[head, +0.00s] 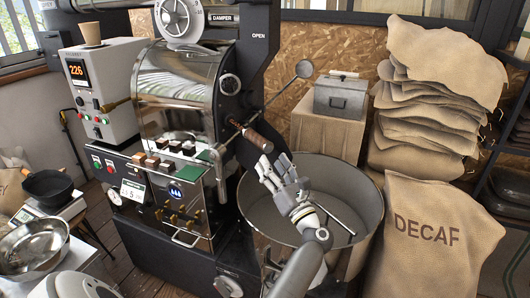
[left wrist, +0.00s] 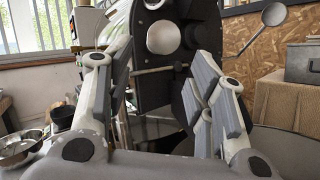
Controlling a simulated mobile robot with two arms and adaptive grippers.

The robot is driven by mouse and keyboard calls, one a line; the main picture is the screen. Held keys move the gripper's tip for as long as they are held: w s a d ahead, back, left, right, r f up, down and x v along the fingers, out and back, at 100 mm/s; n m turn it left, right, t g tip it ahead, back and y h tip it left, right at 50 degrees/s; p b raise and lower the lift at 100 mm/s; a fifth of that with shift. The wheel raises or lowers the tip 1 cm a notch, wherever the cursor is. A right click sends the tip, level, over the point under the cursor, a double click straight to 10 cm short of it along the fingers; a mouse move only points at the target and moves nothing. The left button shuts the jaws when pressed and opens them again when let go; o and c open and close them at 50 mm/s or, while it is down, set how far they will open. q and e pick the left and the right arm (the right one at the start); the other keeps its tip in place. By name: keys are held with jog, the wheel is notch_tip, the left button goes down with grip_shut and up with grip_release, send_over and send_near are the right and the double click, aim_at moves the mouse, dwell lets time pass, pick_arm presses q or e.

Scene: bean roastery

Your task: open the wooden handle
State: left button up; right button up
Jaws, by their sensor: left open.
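The wooden handle (head: 258,139) is a short brown cylinder that sticks out from the front of the roaster drum (head: 178,92) in the head view. My left gripper (head: 276,166) is open just below and to the right of the handle, above the round cooling bin. I see nothing held in it. In the left wrist view its two fingers (left wrist: 155,75) stand wide apart, with the roaster's dark front plate (left wrist: 170,20) beyond them. I cannot make out the handle in that view. My right gripper is not in view.
The round metal cooling bin (head: 368,217) lies under my left arm. A metal rod with a round knob (head: 304,69) juts out above the handle. A grey metal box (head: 341,97) stands on a carton behind. Burlap sacks (head: 432,235) stand at the right.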

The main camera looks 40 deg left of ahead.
pick_arm(q)
jog(key=shift+v, duration=1.45)
